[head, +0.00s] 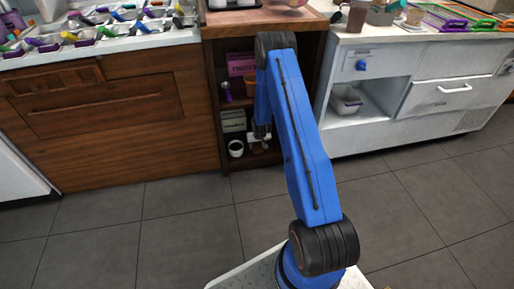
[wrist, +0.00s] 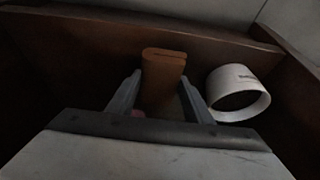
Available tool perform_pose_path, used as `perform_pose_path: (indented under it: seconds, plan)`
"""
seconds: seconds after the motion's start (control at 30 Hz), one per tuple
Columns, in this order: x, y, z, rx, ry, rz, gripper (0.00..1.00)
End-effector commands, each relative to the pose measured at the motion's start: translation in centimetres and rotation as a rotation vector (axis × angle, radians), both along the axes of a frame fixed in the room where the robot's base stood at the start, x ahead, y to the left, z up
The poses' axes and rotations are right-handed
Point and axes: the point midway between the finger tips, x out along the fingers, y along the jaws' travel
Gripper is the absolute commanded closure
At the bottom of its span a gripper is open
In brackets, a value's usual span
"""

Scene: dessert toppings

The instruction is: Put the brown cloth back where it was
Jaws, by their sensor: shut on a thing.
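In the wrist view the brown cloth (wrist: 164,66) is a folded, orange-brown strip standing between the two fingers of my gripper (wrist: 161,100). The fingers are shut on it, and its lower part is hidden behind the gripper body. The cloth is inside a dark wooden shelf compartment; I cannot tell whether it touches the shelf board. In the head view my gripper (head: 262,132) is low in the open wooden shelf, partly hidden by my blue arm, and the cloth cannot be made out there.
The head view shows a white cup (head: 236,148) on the bottom shelf. Wooden shelf walls enclose the gripper.

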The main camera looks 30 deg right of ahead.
Motion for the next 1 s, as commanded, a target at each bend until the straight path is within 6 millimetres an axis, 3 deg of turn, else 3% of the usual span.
perform_pose_path:
  seconds: [0.1, 0.47, 0.5, 0.57, 1.0]
  plan:
    - [0.06, -0.02, -1.18, 0.0, -0.001, 0.0, 0.79]
    - [0.04, -0.01, -1.51, 0.0, -0.001, 0.0, 0.79]
    - [0.04, -0.01, -1.53, 0.0, -0.001, 0.0, 0.49]
    - [0.04, -0.01, -1.5, 0.0, -0.001, 0.0, 0.35]
    - [-0.11, 0.03, -0.7, -0.001, -0.002, 0.0, 0.35]
